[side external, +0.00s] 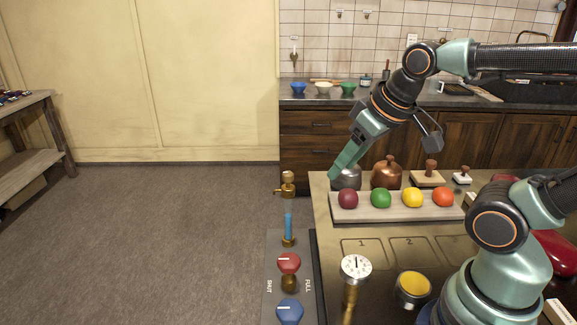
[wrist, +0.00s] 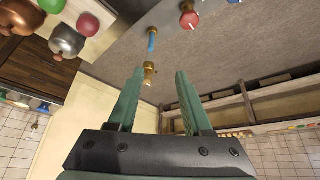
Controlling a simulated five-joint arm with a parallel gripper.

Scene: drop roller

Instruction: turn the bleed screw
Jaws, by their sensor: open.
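A small brass fitting with a side spout and a knob on top, which looks like the bleed screw (side external: 286,184), is left of the counter in the side view, above a blue tube (side external: 288,226). It also shows in the wrist view (wrist: 149,71), between my fingertips in the picture and closer to the left one. My gripper (side external: 338,170) is open and empty, pointing down and left, to the right of the fitting and apart from it. Both fingers show in the wrist view (wrist: 160,72). How deep the fitting lies beyond them is hard to tell.
A red knob (side external: 289,262) and a blue knob (side external: 289,311) sit on the grey panel (side external: 270,300) below the tube. A board (side external: 372,208) with coloured balls, a steel pot (side external: 349,179) and a copper pot (side external: 387,174) stand near my gripper. Open floor lies left of the fitting.

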